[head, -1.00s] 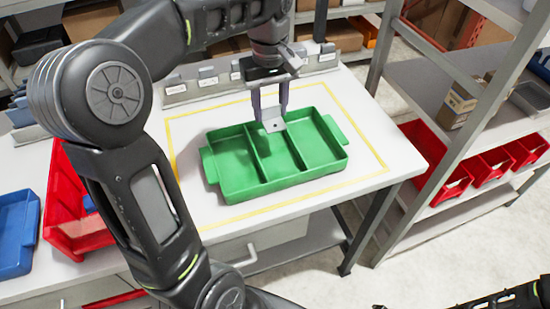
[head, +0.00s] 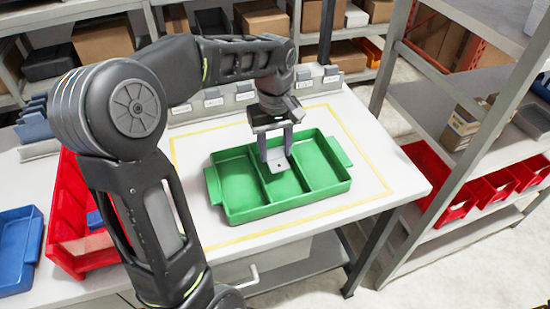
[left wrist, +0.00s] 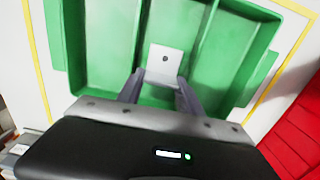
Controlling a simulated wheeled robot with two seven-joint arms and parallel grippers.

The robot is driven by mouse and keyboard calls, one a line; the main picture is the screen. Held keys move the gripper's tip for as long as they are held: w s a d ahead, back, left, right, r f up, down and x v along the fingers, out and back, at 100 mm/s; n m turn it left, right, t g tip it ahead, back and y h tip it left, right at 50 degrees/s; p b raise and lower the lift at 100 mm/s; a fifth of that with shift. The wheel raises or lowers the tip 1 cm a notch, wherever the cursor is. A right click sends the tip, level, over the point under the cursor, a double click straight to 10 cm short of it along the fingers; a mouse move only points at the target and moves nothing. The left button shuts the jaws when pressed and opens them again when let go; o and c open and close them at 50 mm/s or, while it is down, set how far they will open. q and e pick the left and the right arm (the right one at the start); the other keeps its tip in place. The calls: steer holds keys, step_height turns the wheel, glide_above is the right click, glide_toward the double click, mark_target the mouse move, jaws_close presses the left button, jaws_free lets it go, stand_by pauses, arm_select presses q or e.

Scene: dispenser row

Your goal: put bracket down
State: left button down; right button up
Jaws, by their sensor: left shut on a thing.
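A grey metal bracket (head: 279,169) with a small hole is between the fingers of my left gripper (head: 276,158). The gripper points down and is shut on the bracket over the middle compartment of the green tray (head: 236,216). In the left wrist view the bracket (left wrist: 166,60) shows as an L-shaped plate between the fingertips (left wrist: 161,88), in front of the middle compartment. I cannot tell whether the bracket touches the tray floor. The tray (left wrist: 83,101) has three compartments and no other part shows in them. My right gripper is not in view.
The tray stands on a white table inside a yellow outline (head: 307,228). A row of grey dispensers (head: 245,90) lines the back edge. A red bin (head: 70,215) and a blue tray (head: 18,245) are at the left. A shelf with red bins (head: 490,188) stands at the right.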

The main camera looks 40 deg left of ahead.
mark_target(275, 159)
arm_select(q)
steer(key=shift+f, duration=1.85)
steer(key=c, duration=1.1)
jaws_free()
steer(key=shift+o, duration=0.2)
step_height(275, 159, up, 12)
steer(key=shift+p, duration=0.45)
steer(key=shift+a, duration=0.1)
